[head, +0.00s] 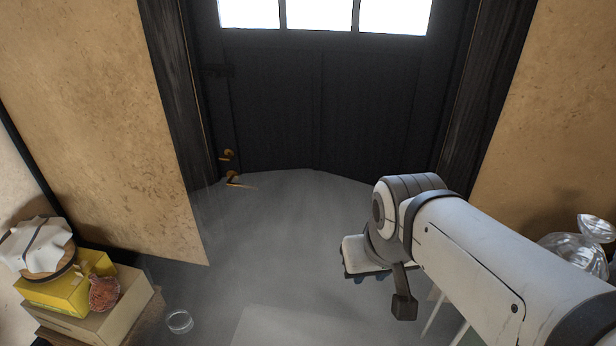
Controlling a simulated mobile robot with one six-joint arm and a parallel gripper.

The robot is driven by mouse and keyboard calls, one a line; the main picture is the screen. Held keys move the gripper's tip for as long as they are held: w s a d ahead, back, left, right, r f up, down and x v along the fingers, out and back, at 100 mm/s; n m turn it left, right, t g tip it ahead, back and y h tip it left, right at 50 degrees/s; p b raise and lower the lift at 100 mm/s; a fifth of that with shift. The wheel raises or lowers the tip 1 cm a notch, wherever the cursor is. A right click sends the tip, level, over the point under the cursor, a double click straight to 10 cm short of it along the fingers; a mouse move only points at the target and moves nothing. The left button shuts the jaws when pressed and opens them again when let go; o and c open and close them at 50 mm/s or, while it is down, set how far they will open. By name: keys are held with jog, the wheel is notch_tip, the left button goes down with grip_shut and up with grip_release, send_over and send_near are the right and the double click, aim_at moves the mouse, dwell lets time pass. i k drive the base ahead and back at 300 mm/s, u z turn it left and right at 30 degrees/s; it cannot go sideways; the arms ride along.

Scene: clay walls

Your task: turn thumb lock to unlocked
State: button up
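A dark door (320,115) stands ahead with bright panes at its top. Two small brass fittings sit low on its left side. The upper, knob-like one (228,155) looks like the thumb lock; its turned position is too small to tell. The lower one (235,180) looks like a lever handle pointing right. My arm comes in from the lower right.
Boxes (100,307) with a yellow carton (62,291) and a cloth-covered basket (38,250) stand at lower left. A small glass (180,321) is near them. The grey floor (275,225) before the door is clear.

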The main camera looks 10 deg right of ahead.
aim_at(227, 157)
jog(key=z, duration=0.05)
jog(key=k, duration=0.55)
jog(key=u, duration=0.5)
jog(key=i, duration=1.5)
jog(key=z, duration=0.4)
